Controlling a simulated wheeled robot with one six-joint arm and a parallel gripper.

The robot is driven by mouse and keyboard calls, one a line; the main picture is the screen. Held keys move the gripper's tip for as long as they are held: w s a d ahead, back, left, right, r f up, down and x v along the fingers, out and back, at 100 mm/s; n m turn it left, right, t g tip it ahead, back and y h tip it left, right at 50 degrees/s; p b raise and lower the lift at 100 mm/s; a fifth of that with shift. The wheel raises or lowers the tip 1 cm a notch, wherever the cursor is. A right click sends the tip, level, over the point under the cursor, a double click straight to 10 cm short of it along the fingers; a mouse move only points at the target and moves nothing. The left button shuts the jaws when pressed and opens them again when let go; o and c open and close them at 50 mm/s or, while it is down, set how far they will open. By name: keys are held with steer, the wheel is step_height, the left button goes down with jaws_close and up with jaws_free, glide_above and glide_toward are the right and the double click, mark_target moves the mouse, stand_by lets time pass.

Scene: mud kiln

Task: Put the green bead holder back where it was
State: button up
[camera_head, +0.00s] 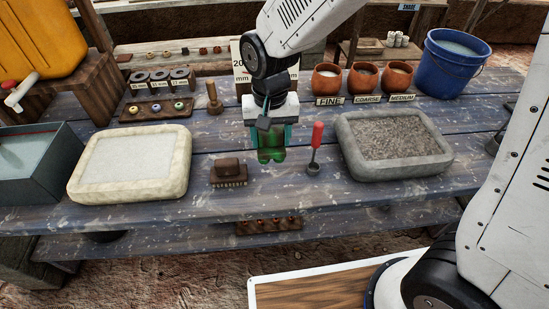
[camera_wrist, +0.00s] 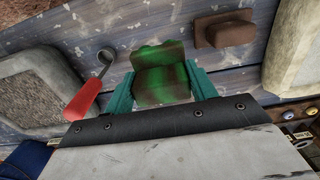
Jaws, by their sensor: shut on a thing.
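The green bead holder (camera_head: 271,146) is a mottled green and brown piece held below my gripper (camera_head: 269,150) over the middle of the blue plank table. In the wrist view the green bead holder (camera_wrist: 161,72) fills the space between the two teal fingers of my gripper (camera_wrist: 162,88). My gripper is shut on it. I cannot tell whether its underside touches the table. A wooden rack with several beads (camera_head: 157,109) lies at the back left of the table.
Clay pots (camera_head: 362,79) and a blue bucket (camera_head: 451,65) stand behind.

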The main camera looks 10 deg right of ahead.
steer(key=shift+f, duration=3.15)
steer(key=shift+f, duration=0.1)
steer(key=o, duration=1.1)
